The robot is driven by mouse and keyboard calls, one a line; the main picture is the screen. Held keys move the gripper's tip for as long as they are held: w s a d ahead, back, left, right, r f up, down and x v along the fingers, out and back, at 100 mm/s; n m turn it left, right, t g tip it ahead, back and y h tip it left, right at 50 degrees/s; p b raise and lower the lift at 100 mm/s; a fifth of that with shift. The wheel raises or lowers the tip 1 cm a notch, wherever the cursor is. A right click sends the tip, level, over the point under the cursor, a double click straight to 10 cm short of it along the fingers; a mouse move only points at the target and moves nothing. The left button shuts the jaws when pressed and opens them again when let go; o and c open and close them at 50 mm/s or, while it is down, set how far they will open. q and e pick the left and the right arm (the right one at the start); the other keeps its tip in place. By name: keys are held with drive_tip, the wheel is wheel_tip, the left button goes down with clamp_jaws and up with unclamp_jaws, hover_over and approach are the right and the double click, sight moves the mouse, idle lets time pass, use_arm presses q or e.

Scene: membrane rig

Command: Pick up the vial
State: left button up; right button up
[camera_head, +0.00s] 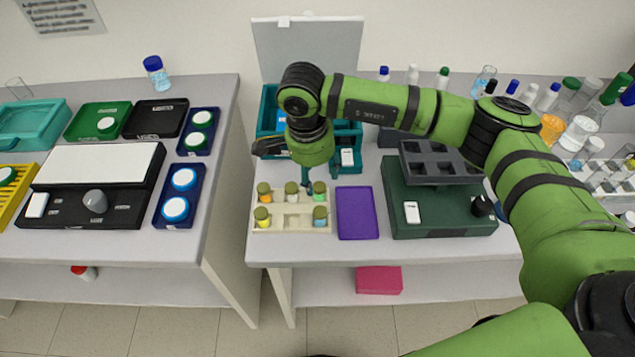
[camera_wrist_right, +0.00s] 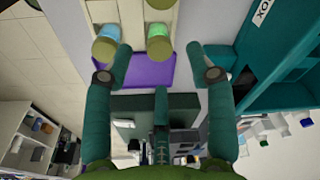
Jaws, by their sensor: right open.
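Several small vials with olive caps stand in a cream rack (camera_head: 290,222) on the right-hand bench. A green vial (camera_head: 319,190) stands at the rack's back right, and a blue vial (camera_head: 320,216) in front of it. An orange vial (camera_head: 264,193) and a yellow vial (camera_head: 262,217) are at the left. My right gripper (camera_head: 318,178) is open and empty, at the rack's back right beside the green vial. In the right wrist view, the green vial (camera_wrist_right: 159,38) lies between the spread fingers, just beyond their tips; the blue vial (camera_wrist_right: 107,42) is beside the left finger. My left gripper is out of view.
A purple tray (camera_head: 357,213) lies right of the rack, then a dark green device (camera_head: 440,222). A teal box (camera_head: 268,110) stands behind the gripper. Bottles crowd the bench's back right. A gap separates the left bench.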

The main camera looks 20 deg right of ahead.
sight(320, 186)
drive_tip(key=shift+s+d+f+p, duration=0.1)
drive_tip(key=shift+f+p, duration=0.35)
drive_tip(key=shift+p, duration=0.05)
drive_tip(key=shift+s+d+f+p, duration=0.1)
drive_tip(key=shift+f+p, duration=0.35)
drive_tip(key=shift+w+d+f, duration=0.1)
drive_tip(key=shift+f, duration=0.7)
drive_tip(key=shift+w+f+p, duration=0.2)
drive_tip(key=shift+f+p, duration=0.15)
drive_tip(key=shift+f, duration=0.5)
drive_tip(key=c, duration=1)
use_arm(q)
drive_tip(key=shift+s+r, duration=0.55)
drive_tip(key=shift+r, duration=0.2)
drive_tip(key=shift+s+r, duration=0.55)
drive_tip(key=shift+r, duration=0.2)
use_arm(e)
drive_tip(key=shift+c, duration=0.2)
